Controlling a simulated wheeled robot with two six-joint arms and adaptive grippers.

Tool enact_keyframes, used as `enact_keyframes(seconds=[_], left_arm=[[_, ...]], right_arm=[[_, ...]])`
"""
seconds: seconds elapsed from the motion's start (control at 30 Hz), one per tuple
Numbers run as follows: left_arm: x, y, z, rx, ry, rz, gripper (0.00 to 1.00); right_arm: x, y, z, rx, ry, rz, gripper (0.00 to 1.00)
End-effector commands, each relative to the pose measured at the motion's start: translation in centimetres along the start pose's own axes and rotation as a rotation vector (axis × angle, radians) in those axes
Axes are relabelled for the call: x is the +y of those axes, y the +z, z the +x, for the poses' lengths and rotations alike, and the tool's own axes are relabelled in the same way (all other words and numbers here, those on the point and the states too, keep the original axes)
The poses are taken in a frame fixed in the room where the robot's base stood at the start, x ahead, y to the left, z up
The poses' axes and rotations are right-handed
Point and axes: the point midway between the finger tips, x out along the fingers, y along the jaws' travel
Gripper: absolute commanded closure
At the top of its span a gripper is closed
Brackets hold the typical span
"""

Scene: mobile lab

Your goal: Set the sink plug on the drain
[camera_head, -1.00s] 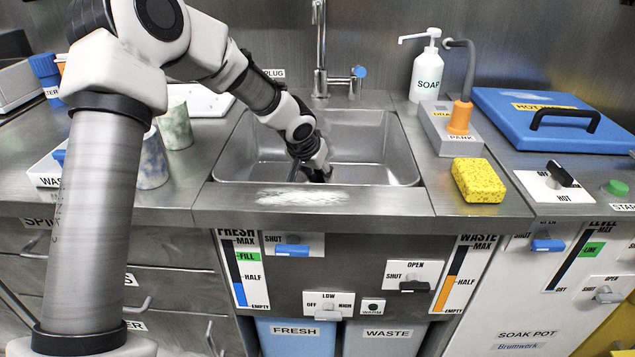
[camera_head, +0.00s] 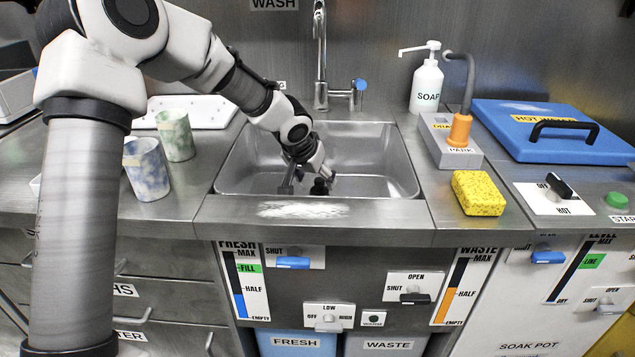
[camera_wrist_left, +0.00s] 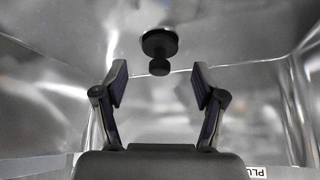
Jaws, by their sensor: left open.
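The sink plug (camera_head: 320,187) is a small dark piece with a knob, standing upright on the floor of the steel sink (camera_head: 385,180). In the left wrist view the plug (camera_wrist_left: 159,48) shows as a dark disc with its knob towards me. The drain is not visible as a separate thing; the plug may cover it, but I cannot tell how well it is centred. My left gripper (camera_head: 308,180) is inside the basin, open and empty. In the left wrist view its fingers (camera_wrist_left: 160,85) stand apart, with the plug beyond them, clear of both. My right gripper is out of view.
The tap (camera_head: 320,60) rises behind the basin. The front rim (camera_head: 380,210) is close to my gripper. Two speckled cups (camera_head: 147,170) stand left. A yellow sponge (camera_head: 478,193), a soap bottle (camera_head: 426,85) and a grey box with an orange-handled tool (camera_head: 460,130) stand right.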

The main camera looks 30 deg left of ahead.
Motion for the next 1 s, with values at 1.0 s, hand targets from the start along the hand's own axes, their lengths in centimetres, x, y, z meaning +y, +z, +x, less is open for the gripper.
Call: enact_keyframes(seconds=[1.0], left_arm=[[0.0, -0.8, -9.9, 0.001, 0.0, -0.001, 0.3]], right_arm=[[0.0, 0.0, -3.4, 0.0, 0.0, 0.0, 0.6]])
